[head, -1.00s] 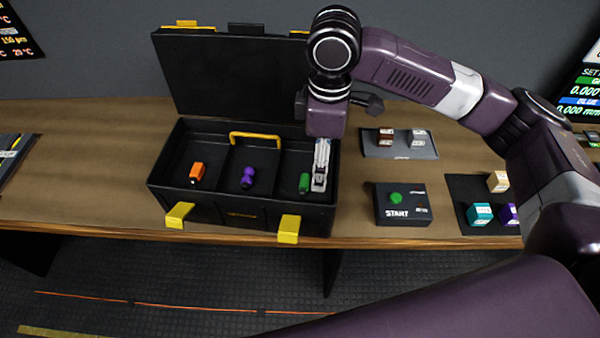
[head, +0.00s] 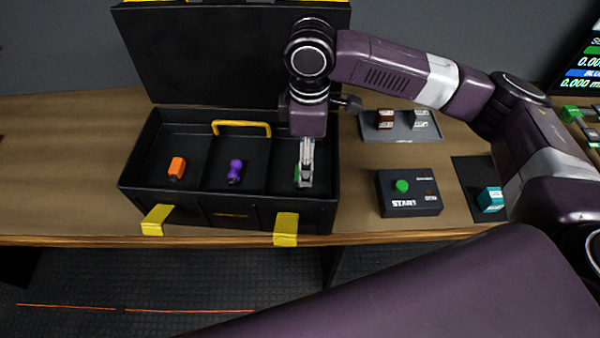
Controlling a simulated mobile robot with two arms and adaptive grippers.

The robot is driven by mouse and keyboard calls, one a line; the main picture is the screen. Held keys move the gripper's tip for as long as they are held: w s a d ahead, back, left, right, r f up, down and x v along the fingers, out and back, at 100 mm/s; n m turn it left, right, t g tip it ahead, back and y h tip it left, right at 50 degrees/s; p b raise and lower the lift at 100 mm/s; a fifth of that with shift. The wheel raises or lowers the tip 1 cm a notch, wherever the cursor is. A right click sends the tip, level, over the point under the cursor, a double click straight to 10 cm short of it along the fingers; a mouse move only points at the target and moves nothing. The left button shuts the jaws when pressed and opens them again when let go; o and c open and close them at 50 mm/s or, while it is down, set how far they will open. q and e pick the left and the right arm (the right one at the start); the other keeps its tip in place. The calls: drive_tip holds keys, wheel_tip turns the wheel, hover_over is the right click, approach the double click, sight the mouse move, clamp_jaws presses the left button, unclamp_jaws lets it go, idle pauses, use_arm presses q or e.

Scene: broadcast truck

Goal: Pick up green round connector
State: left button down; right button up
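The green connector (head: 296,174) is in the right compartment of the black toolbox (head: 228,212). Only a sliver of it shows at the left side of my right gripper (head: 306,183), which hides the rest. The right gripper points down into that compartment, its fingers seen nearly edge-on, so I cannot tell whether they are open or shut, or whether they touch the connector. A purple connector (head: 235,171) stands in the middle compartment and an orange one (head: 177,168) in the left one. My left gripper is not in view.
The toolbox lid (head: 230,50) stands open behind, and a yellow handle (head: 241,124) spans the middle compartment. To the right are a START button box (head: 409,205), a grey tray (head: 385,137) with blocks, and a teal block (head: 490,199). The table's left side is clear.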

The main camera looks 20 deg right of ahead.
drive_tip(key=f, duration=0.2)
drive_tip(key=a+f+p, duration=0.1)
drive_tip(key=shift+a+f, duration=0.15)
drive_tip(key=shift+f, duration=0.6)
drive_tip(key=c, duration=1.2)
drive_tip(key=shift+r, duration=0.1)
